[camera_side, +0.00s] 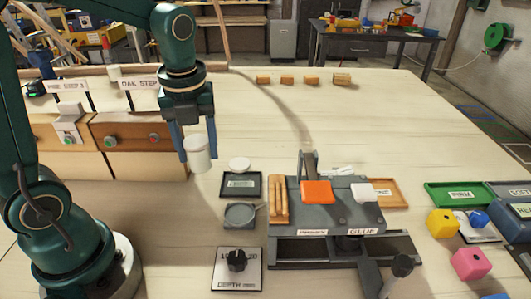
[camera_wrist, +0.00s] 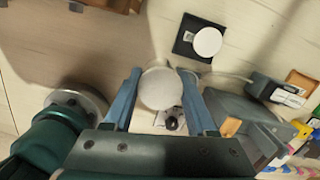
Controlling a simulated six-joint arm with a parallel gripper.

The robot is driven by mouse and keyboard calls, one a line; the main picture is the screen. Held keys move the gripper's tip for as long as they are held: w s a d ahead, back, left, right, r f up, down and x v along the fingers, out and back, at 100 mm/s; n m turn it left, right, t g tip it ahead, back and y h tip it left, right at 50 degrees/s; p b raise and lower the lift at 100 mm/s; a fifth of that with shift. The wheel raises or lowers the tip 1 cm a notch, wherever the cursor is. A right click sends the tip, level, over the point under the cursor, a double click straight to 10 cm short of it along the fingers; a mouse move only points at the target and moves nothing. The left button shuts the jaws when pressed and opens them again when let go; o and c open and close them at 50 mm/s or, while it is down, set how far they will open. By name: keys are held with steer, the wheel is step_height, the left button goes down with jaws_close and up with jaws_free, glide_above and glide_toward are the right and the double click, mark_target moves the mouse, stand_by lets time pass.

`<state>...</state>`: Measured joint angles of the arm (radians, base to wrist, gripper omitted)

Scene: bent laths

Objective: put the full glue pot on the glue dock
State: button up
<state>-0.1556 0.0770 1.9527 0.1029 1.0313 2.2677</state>
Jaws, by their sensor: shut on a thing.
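A white cylindrical pot (camera_side: 198,155) hangs nearly upright between the fingers of my gripper (camera_side: 196,146), above the pale bench top. In the wrist view the pot (camera_wrist: 160,88) shows as a white round top between the two blue fingers. Its fill level cannot be told. A plate reading GLUE (camera_side: 363,232) is on the front of the grey fixture (camera_side: 330,250), right of and nearer than the pot. A dark square tray with a label (camera_side: 240,187) lies just right of the pot, with a white disc (camera_side: 240,164) at its far edge. I cannot tell which place is the glue dock.
An orange block (camera_side: 317,192) sits on the fixture. Wooden step stations (camera_side: 125,142) stand left. The bench behind is mostly clear.

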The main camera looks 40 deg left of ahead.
steer(key=d+f, duration=0.1)
steer(key=d, duration=0.1)
steer(key=w+d+f, duration=0.1)
steer(key=d+f, duration=0.1)
steer(key=d, duration=0.1)
steer(key=w+d+f, duration=0.1)
steer(key=d+f, duration=0.1)
steer(key=shift+w+d, duration=0.2)
steer(key=shift+d, duration=0.1)
steer(key=shift+f, duration=1.95)
steer(key=o, duration=1.4)
steer(key=shift+f, duration=0.15)
step_height(320, 180, up, 12)
steer(key=d, duration=0.1)
steer(key=s+a+n+t, duration=0.1)
steer(key=s+n, duration=0.2)
steer(key=n, duration=0.5)
steer(key=s+a+n+t, duration=0.1)
steer(key=s+n, duration=0.3)
steer(key=n, duration=0.4)
steer(key=s+a+r+n+t+h, duration=0.1)
steer(key=s+n+t, duration=0.1)
steer(key=n, duration=0.6)
steer(key=shift+s+n+t, duration=0.4)
steer(key=shift+s, duration=0.45)
